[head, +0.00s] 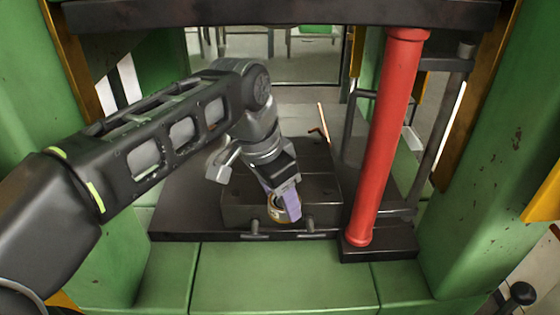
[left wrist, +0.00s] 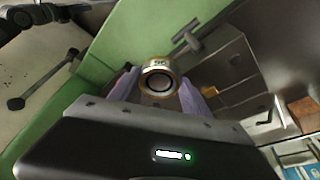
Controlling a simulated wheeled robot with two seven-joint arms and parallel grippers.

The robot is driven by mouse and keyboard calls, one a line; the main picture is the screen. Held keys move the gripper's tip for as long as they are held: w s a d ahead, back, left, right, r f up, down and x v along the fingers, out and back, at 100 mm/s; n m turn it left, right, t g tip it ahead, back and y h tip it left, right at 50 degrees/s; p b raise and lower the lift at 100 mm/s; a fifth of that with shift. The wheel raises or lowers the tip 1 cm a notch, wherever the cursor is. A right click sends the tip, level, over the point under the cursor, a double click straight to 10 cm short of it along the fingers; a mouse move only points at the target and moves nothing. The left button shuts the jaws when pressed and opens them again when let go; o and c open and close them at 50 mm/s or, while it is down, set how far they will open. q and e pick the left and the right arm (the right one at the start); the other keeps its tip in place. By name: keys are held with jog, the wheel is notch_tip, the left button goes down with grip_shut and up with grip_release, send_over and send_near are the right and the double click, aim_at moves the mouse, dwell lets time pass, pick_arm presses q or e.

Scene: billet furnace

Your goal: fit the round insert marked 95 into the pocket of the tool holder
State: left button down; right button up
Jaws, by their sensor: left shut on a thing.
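My left gripper (head: 285,202) is shut on the round insert (head: 272,212), a short gold-and-grey ring-shaped piece. In the left wrist view the insert (left wrist: 160,82) sits between the purple fingers of the gripper (left wrist: 158,92). Its marking is on the upper side there, small and hard to read, but looks like 95. The insert is over the front part of the dark block (head: 237,214) on the press bed, which looks like the tool holder. The block also shows in the left wrist view (left wrist: 228,62). The pocket is hidden, and I cannot tell whether insert and block touch. My right gripper is not in view.
A red column (head: 385,140) stands close to the right of the block. Green press frame walls (head: 490,170) rise on both sides. T-shaped handles (head: 255,229) stick out from the block's front. A dark beam (head: 290,13) crosses overhead. A green ledge (head: 280,280) lies in front.

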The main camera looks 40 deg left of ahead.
pick_arm(q)
jog(key=shift+r, duration=0.1)
jog(key=w+a, duration=0.3)
jog(key=w, duration=0.1)
jog(key=w+a, duration=0.4)
jog(key=w, duration=0.1)
jog(key=w+a+b, duration=0.1)
jog(key=w+a, duration=0.3)
jog(key=shift+w+a, duration=0.25)
jog(key=shift+w, duration=0.15)
jog(key=shift+f+b, duration=0.95)
jog(key=shift+f, duration=0.8)
jog(key=shift+f, duration=0.35)
jog(key=c, duration=0.5)
grip_release()
